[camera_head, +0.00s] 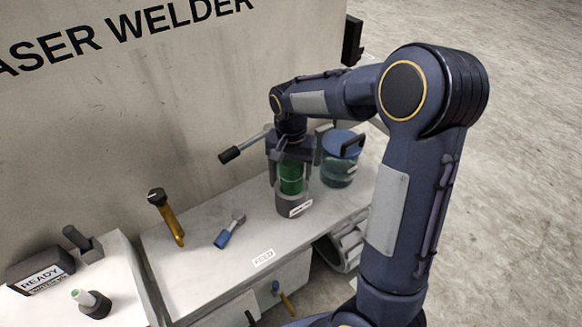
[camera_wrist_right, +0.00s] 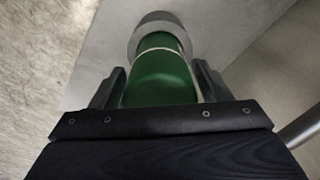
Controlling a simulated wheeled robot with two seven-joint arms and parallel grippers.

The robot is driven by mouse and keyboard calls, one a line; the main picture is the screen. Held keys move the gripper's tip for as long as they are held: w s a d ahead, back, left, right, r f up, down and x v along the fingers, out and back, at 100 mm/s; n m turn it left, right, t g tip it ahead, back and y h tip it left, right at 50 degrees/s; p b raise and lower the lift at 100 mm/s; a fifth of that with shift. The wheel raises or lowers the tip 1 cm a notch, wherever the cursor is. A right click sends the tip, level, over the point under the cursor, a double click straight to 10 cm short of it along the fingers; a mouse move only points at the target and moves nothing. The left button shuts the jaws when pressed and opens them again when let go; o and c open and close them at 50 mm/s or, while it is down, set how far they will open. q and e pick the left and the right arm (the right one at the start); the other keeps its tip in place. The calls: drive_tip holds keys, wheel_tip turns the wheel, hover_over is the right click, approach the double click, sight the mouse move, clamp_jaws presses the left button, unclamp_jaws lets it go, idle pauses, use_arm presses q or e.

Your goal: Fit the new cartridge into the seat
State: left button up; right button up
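A green cylindrical cartridge (camera_head: 291,179) stands upright at a grey round seat (camera_head: 288,206) with a white label, near the back of the bench. It also shows in the right wrist view (camera_wrist_right: 162,78), its far end against a pale grey ring (camera_wrist_right: 157,20). How deep it sits in the seat cannot be told. My right gripper (camera_head: 290,165) comes from above, with one finger on each side of the cartridge. In the right wrist view the fingers lie close along its sides and appear shut on it. My left gripper is not in view.
A blue-lidded jar (camera_head: 340,160) stands close right of the seat. A black-gripped lever (camera_head: 243,148) sticks out left of my gripper. A READY box (camera_head: 40,270) stands far left.

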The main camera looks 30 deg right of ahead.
drive_tip(key=shift+o, duration=0.9)
wheel_tip(320, 180, up, 8)
drive_tip(key=shift+f, duration=0.1)
drive_tip(key=shift+s, duration=0.3)
drive_tip(key=s+a+n+t+y, duration=0.2)
drive_tip(key=s+a+n, duration=0.1)
drive_tip(key=s, duration=0.7)
drive_tip(key=s+a+n+t+y, duration=0.1)
drive_tip(key=s+a+n+t, duration=0.2)
drive_tip(key=s, duration=0.8)
drive_tip(key=shift+s+a+r+n+t+y+p, duration=0.2)
drive_tip(key=shift+a+r+n+t+y+p, duration=0.15)
drive_tip(key=shift+a+n, duration=0.25)
